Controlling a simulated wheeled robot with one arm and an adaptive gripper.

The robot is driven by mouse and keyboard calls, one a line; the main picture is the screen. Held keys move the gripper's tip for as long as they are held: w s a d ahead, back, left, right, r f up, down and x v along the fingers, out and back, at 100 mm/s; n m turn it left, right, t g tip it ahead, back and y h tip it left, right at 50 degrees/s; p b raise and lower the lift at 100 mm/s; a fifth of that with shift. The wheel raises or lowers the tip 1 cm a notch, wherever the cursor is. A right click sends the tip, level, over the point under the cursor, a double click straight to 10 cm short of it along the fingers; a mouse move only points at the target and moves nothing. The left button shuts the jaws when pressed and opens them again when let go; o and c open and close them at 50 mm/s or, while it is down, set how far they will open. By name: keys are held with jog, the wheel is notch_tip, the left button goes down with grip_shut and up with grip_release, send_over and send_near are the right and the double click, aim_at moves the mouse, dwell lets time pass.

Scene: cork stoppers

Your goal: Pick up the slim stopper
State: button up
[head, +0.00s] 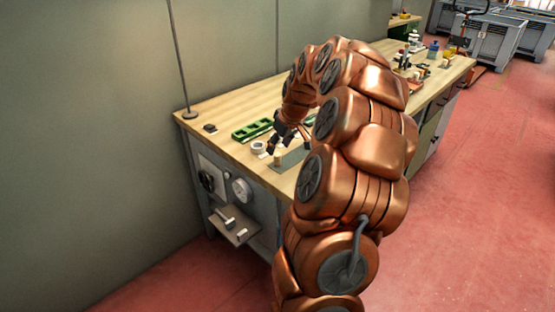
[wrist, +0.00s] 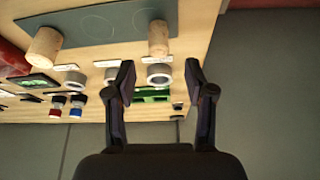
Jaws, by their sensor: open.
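The slim stopper (wrist: 158,38) is a narrow pale cork standing on a dark grey plate (wrist: 100,24) in the wrist view. A wider cork stopper (wrist: 44,47) stands at the plate's left side. My gripper (wrist: 159,76) is open and empty. The slim stopper shows beyond the fingertips, lined up with the gap between them, with no visible contact. In the head view my gripper (head: 284,138) is low over the bench beside the grey plate (head: 291,158).
Metal-looking rings (wrist: 160,74) with small labels lie beyond the plate in the wrist view. Red and blue capped items (wrist: 77,101) and a green tray (wrist: 152,95) are near them. In the head view, the wooden bench (head: 215,115) borders a grey wall; more items stand at its far end.

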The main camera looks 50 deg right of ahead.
aim_at(278, 155)
jog(key=f, duration=0.1)
jog(key=f+p, duration=0.1)
jog(key=f, duration=0.2)
jog(key=shift+w, duration=0.3)
jog(key=shift+w+f, duration=0.2)
jog(key=shift+f, duration=0.2)
jog(key=c, duration=0.8)
